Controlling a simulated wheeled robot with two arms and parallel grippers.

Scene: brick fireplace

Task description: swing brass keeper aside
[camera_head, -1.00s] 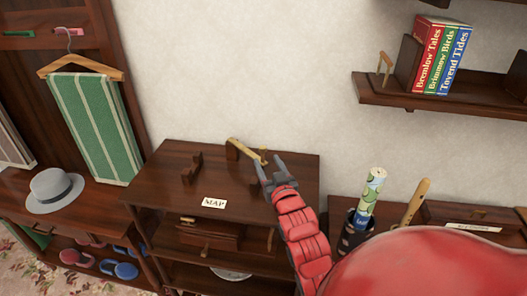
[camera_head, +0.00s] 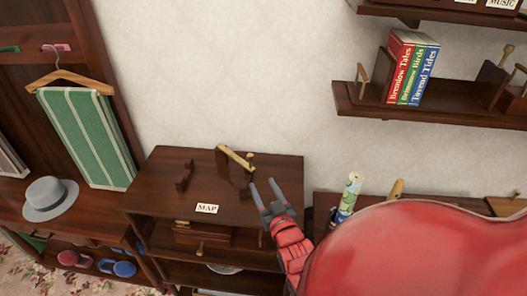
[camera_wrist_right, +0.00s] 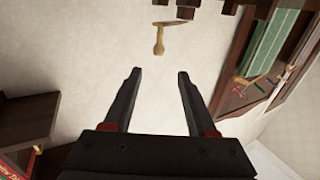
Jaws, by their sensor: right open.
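The brass keeper (camera_head: 236,158) is a pale golden bar at the right dark wooden bracket (camera_head: 232,172) on the cabinet top. It slants down to the right, and a small upright knob shows near its right end. In the right wrist view the keeper (camera_wrist_right: 172,23) is small near the top edge, with its knob below it. My right gripper (camera_head: 262,184) is open, to the right of and nearer than the bracket, apart from the keeper. In the wrist view its fingers (camera_wrist_right: 158,75) are spread with nothing between them. My left gripper is not in view.
A second bracket (camera_head: 184,176) stands to the left, and a MAP label (camera_head: 207,209) lies in front. A rolled map (camera_head: 349,195) stands in a holder at right, partly behind my red arm. A bookshelf (camera_head: 430,119) hangs above right. The cabinet's front left top is clear.

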